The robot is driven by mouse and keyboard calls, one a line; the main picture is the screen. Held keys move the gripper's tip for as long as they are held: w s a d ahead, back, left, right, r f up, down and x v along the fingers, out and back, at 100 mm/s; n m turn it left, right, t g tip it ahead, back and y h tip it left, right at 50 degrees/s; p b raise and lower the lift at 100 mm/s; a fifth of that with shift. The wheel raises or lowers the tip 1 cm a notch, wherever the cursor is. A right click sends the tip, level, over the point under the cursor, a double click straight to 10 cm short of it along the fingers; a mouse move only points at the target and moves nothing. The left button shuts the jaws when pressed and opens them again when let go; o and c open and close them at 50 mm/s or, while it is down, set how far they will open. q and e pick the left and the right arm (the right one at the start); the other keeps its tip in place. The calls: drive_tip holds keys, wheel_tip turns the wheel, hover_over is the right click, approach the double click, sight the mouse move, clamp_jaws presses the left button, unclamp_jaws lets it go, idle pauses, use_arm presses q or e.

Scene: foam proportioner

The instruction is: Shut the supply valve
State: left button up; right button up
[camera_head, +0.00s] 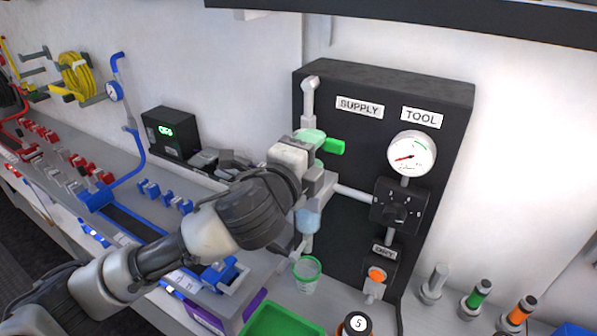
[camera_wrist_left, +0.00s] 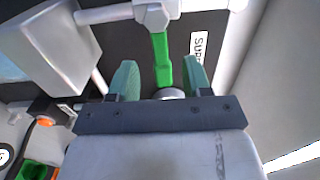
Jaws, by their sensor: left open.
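The supply valve's green lever (camera_head: 334,146) sticks out to the right, crosswise to the upright pipe (camera_head: 309,100), under the SUPPLY label (camera_head: 360,107) in the head view. My left gripper (camera_head: 313,138) is at the valve and covers its body and part of the lever. In the left wrist view the green lever (camera_wrist_left: 162,62) reaches between the two teal fingers of my left gripper (camera_wrist_left: 159,70). The jaws are open, with a gap on each side of the lever, wider on the left. No clear contact shows. My right gripper is not in view.
A pressure gauge (camera_head: 411,154) and a black selector dial (camera_head: 399,206) are right of the valve on the black panel. A cup (camera_head: 307,274), a green tray (camera_head: 281,322) and several small fittings stand on the bench below. A blue hose hangs at the left.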

use_arm(q)
drive_tip(key=b+v, duration=0.1)
drive_tip(key=v, duration=0.4)
drive_tip(key=shift+s, duration=0.1)
